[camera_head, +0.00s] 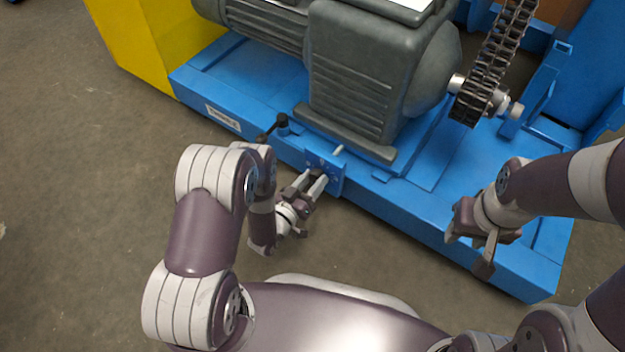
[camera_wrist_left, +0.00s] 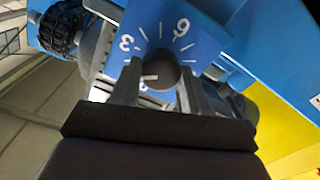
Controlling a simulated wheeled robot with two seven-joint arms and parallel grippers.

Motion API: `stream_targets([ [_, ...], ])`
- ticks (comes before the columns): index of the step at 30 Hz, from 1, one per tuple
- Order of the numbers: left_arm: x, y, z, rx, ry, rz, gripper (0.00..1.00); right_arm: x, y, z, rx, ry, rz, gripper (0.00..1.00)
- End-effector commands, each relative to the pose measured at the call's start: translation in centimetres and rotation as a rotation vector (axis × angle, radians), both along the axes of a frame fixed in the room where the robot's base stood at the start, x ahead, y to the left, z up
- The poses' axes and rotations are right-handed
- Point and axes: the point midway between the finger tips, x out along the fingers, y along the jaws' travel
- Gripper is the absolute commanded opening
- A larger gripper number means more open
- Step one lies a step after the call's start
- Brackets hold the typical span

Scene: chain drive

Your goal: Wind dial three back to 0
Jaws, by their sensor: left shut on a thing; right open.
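The dial is a dark round knob (camera_wrist_left: 160,68) on a blue plate (camera_wrist_left: 206,50) with white ticks and numerals. A 3 shows at upper left and a 6 at upper right in the left wrist view. A white pointer on the knob points left, below the 3. Other markings are partly hidden by the fingers. My left gripper (camera_wrist_left: 160,88) is shut on the knob. In the head view, my left gripper (camera_head: 320,182) reaches the blue plate (camera_head: 337,176) at the machine's front side. My right gripper (camera_head: 480,244) is open and empty over the base's front edge at right.
A grey motor (camera_head: 360,75) stands on the blue base (camera_head: 420,205). A black-knobbed crank (camera_head: 281,122) stands just left of the dial plate. A chain (camera_head: 495,55) hangs over a sprocket at upper right. Open concrete floor (camera_head: 90,200) lies at left.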

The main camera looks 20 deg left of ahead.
Motion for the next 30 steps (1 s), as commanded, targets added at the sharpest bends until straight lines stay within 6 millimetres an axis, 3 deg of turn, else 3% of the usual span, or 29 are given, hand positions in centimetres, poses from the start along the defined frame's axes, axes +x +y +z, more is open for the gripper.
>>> stream_targets([
  [30, 0.0, 0.2, -0.1, -0.789, 0.286, 0.001, 0.15, 0.0, 0.0, 1.7, 0.0, 0.0, 0.0, 0.43],
])
